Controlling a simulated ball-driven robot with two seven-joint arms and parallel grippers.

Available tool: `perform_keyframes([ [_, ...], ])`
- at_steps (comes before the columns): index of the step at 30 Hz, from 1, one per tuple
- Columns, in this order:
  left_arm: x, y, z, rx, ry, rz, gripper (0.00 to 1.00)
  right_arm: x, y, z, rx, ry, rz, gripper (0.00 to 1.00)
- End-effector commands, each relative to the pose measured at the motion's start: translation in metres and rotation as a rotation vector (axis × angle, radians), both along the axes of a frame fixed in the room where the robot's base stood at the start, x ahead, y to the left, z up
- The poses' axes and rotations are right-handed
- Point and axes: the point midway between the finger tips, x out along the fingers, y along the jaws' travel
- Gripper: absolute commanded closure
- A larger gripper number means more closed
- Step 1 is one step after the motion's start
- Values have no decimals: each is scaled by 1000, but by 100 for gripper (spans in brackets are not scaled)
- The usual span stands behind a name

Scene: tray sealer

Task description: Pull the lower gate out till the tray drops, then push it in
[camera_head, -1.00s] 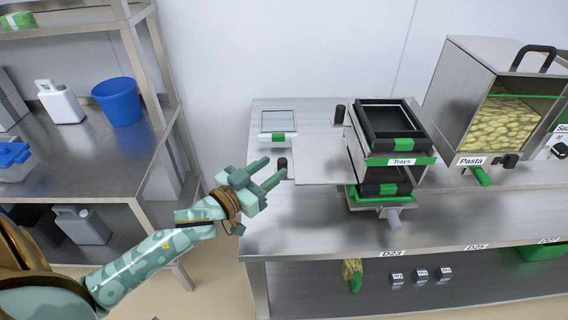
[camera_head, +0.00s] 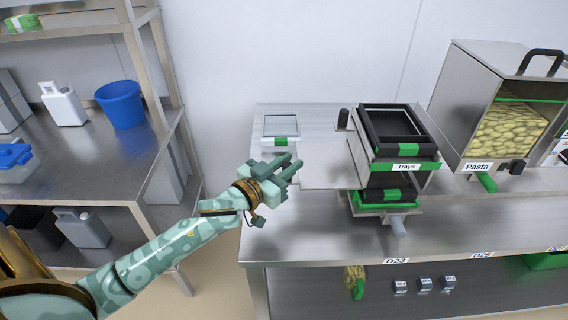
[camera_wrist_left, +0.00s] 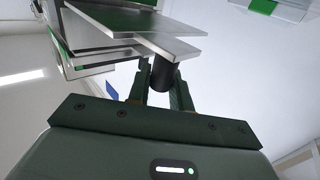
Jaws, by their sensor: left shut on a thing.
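The tray dispenser (camera_head: 362,155) stands on the steel bench, with a stack of black trays (camera_head: 395,128) in its top. The lower gate (camera_head: 325,172) is a flat metal plate sticking out to the left of it. My left gripper (camera_head: 287,166) is at the plate's left end, shut on the gate's dark knob (camera_wrist_left: 162,74). In the left wrist view the knob sits between the fingers, beside the plate edge. A black tray with a green label (camera_head: 386,194) lies low in the dispenser, below the stack. My right gripper is not in view.
A scale (camera_head: 281,126) stands behind my left gripper. A second dark knob (camera_head: 343,118) is at the dispenser's upper left. A pasta bin (camera_head: 470,90) stands to the right. The bench front left of the dispenser is clear.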

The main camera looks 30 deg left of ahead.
Motion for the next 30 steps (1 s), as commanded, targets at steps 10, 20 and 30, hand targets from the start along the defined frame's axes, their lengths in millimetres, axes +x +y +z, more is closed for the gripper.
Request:
perform_keyframes([
  [10, 44, -65, 2, -3, 1, 0, 100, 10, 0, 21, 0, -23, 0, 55],
  [20, 51, -77, 0, 2, 3, -3, 100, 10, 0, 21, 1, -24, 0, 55],
  [30, 50, -76, 0, 1, 2, -3, 59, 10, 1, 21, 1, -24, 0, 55],
])
